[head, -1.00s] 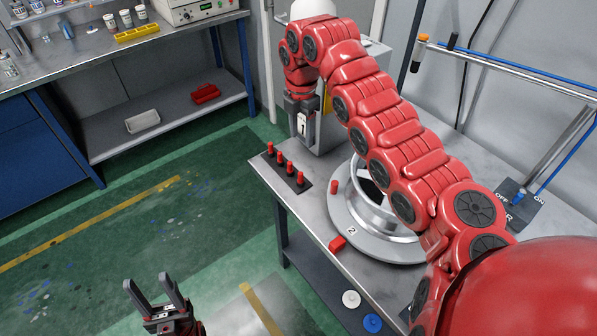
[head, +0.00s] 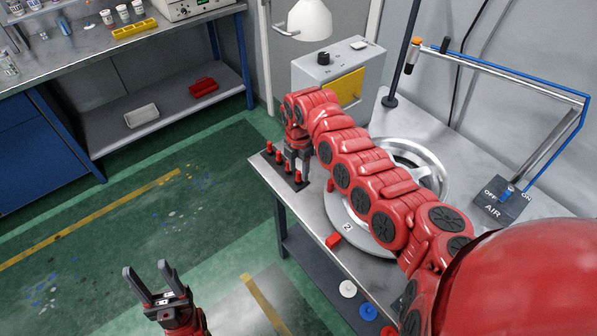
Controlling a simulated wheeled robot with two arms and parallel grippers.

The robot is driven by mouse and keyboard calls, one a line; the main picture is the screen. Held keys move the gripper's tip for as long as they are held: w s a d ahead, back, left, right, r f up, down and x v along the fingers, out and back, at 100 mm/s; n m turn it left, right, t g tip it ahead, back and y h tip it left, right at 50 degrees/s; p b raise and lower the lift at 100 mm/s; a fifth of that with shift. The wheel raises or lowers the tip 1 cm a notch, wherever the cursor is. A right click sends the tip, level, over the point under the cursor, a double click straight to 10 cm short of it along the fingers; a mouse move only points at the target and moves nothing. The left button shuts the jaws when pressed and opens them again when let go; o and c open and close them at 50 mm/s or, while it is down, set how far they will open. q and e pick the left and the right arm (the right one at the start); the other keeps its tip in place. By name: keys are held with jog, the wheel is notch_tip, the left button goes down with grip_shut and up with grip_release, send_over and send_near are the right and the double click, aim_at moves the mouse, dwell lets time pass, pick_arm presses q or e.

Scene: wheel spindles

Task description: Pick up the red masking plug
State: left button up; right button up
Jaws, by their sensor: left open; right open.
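Several red masking plugs stand upright in a row on a black strip (head: 273,160) at the table's left edge; one plug (head: 270,147) is at the far end and another (head: 298,178) at the near end. My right gripper (head: 297,169) points down over the near end of the strip, open, its fingers close to the near plug. I cannot tell whether they touch it. Another small red plug (head: 330,185) stands by the wheel's rim, partly beside my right arm. My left gripper (head: 149,272) is open and empty above the floor at lower left.
A silver wheel (head: 430,158) on a grey round plate (head: 346,225) is partly hidden by my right arm. A red block (head: 333,240) lies near the table's front edge.

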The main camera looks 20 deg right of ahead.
jog(key=shift+f, duration=0.95)
grip_shut()
